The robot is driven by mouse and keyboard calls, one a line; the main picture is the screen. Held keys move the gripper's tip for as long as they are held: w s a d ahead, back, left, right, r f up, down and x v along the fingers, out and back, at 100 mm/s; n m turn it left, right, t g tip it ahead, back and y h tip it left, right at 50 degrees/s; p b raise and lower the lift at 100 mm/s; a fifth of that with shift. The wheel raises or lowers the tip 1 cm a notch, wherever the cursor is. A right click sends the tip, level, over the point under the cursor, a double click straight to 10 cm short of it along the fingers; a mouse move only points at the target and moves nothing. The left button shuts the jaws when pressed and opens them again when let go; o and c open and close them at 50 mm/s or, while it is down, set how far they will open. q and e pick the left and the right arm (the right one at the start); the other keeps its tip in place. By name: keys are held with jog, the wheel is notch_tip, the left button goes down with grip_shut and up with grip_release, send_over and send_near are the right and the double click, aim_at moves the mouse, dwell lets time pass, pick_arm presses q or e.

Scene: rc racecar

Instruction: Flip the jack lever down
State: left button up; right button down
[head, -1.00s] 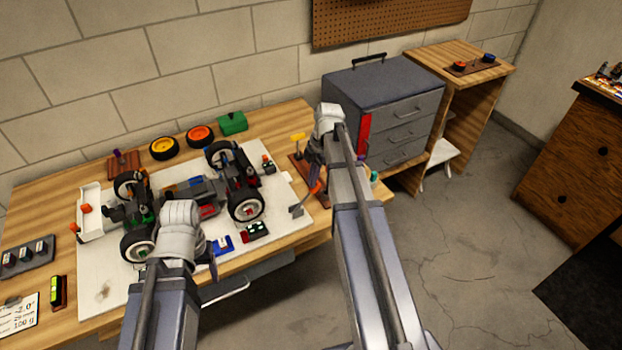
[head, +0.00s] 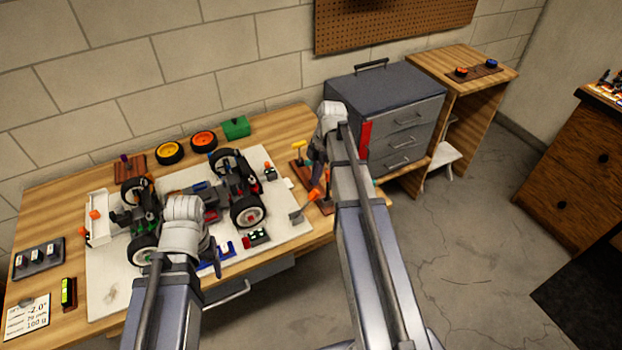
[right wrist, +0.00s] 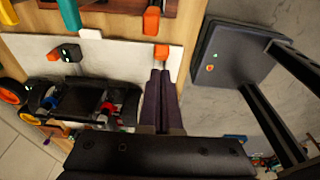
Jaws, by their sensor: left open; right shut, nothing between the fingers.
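An orange-handled lever with a grey end (head: 297,216) lies at the right edge of the white board; I take it for the jack lever but cannot be sure. In the right wrist view an orange block (right wrist: 161,52) shows at the board's edge, just beyond my right fingertips. My right gripper (right wrist: 160,75) is shut and empty, its dark fingers together; a gap or contact with the block cannot be told. My left gripper (head: 214,250) is open beside the car (head: 235,185), near the board's front edge.
The white board (head: 110,295) lies on the wooden bench (head: 50,205). A black box with green lights (head: 258,237) sits near the front edge. Spare wheels (head: 203,141) and a green box (head: 236,127) stand behind. A grey drawer cabinet (head: 385,100) is at the right.

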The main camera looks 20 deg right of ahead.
pick_arm(q)
notch_tip(320, 180, up, 3)
jog(key=shift+a+f+p, duration=0.1)
jog(key=shift+p, duration=0.8)
pick_arm(e)
jog(key=d+r, duration=0.2)
jog(key=d, duration=0.2)
jog(key=shift+w+d+r, duration=0.1)
jog(key=shift+d+r, duration=0.25)
jog(key=shift+r, duration=0.05)
jog(key=s+a+m+h, duration=0.1)
jog(key=s+a+m, duration=0.4)
jog(key=a, duration=0.5)
jog(key=s+a+m+h, duration=0.1)
jog(key=s+a+m, duration=0.3)
jog(key=a, duration=0.6)
jog(key=s+a+m+h, duration=0.1)
jog(key=s+a+m, duration=0.4)
jog(key=a, duration=0.5)
jog(key=shift+s+a+m, duration=0.2)
jog(key=shift+s+m, duration=0.1)
jog(key=shift+s, duration=0.85)
